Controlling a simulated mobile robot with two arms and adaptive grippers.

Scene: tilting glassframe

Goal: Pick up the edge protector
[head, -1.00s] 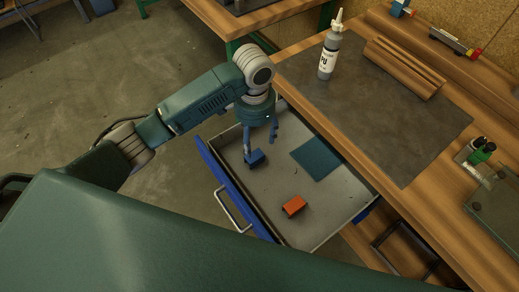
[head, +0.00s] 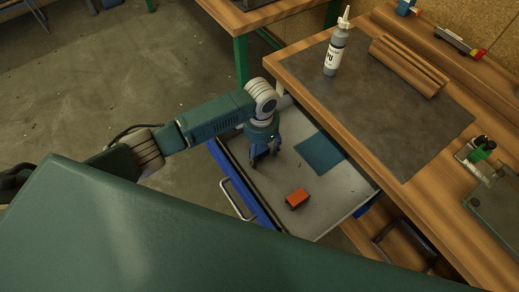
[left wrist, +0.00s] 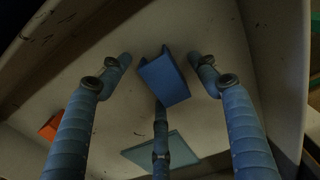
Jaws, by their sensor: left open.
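A small blue angled block (left wrist: 165,78), which may be the edge protector, lies in the open drawer. In the left wrist view it sits between the spread fingers, with gaps at both sides. My left gripper (head: 264,156) points down into the drawer, open and empty, right over the blue block, and hides most or all of it in the head view. An orange block (head: 297,199) of similar kind lies nearer the drawer's front right corner; it also shows at the left of the left wrist view (left wrist: 50,127). My right gripper is not in view.
A flat teal sheet (head: 319,153) lies in the drawer beside the gripper. The drawer has raised walls and a blue front with a metal handle (head: 237,199). The workbench edge overhangs at the right, with a bottle (head: 335,50) on its dark mat (head: 390,110).

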